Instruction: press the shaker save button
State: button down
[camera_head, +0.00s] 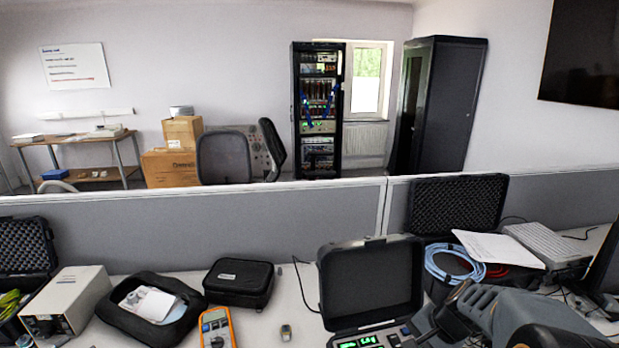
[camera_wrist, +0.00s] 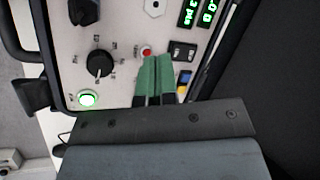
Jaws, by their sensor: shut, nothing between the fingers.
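The shaker is a black case with its lid (camera_head: 370,280) raised and a light control panel (camera_wrist: 125,20) with green digits. In the wrist view the panel carries a black knob (camera_wrist: 99,63), a glowing green round button (camera_wrist: 87,98), a small red button (camera_wrist: 146,52), black rocker switches (camera_wrist: 182,50) and a blue part (camera_wrist: 184,76). I cannot read which control is the save button. My gripper (camera_wrist: 157,57) is shut and empty, its green fingertips over the panel just right of the red button. Contact cannot be told. In the head view my arm hides part of the panel.
A yellow multimeter (camera_head: 216,329), a black pouch (camera_head: 239,282) and a small device (camera_head: 286,333) lie left of the shaker. Blue cable (camera_head: 452,264) and another open black case (camera_head: 455,205) are behind it at right. A grey partition (camera_head: 250,228) runs along the desk's back.

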jog(key=s+a+r+n+t+h, duration=0.1)
jog(key=s+a+r+n+h, duration=0.3)
jog(key=s+a+r+n, duration=0.3)
jog(key=n, duration=0.3)
jog(key=shift+s+a+r+n+t, duration=0.2)
jog(key=shift+s+a+n+t, duration=0.1)
jog(key=shift+a, duration=0.1)
